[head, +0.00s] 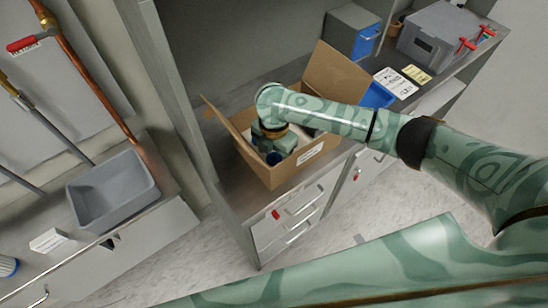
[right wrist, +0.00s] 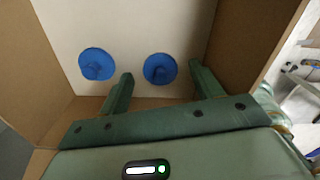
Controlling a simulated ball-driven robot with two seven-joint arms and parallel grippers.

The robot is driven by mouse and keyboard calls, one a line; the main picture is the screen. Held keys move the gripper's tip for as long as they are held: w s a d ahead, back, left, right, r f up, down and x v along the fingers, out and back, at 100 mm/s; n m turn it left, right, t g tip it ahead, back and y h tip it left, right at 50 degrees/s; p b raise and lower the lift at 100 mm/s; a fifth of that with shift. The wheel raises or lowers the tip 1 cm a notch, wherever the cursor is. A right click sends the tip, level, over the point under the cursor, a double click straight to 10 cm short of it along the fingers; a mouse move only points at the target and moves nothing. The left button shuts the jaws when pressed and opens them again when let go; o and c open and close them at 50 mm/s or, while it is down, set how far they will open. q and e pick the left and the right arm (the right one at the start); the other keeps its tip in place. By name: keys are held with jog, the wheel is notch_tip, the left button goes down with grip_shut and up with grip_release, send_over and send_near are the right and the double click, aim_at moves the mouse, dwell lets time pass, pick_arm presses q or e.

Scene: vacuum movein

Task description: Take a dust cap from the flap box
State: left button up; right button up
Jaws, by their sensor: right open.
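The flap box (head: 288,175) is an open brown cardboard box on the grey counter, its flaps standing up. My right arm reaches into it from the right. In the right wrist view two round blue dust caps lie on the pale box floor: a left dust cap (right wrist: 97,63) and a right dust cap (right wrist: 160,69). My right gripper (right wrist: 161,76) is open and empty, its two fingers on either side of the right cap in the picture. I cannot tell whether they touch it. In the head view its fingertips are hidden. My left gripper is not in view.
The box walls and flaps stand close around my right gripper. A blue tray (head: 377,96), a blue-fronted box (head: 366,40) and a grey case (head: 440,34) stand on the counter behind. A grey bin (head: 112,190) sits at the left.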

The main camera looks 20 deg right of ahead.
jog(key=c, duration=1.1)
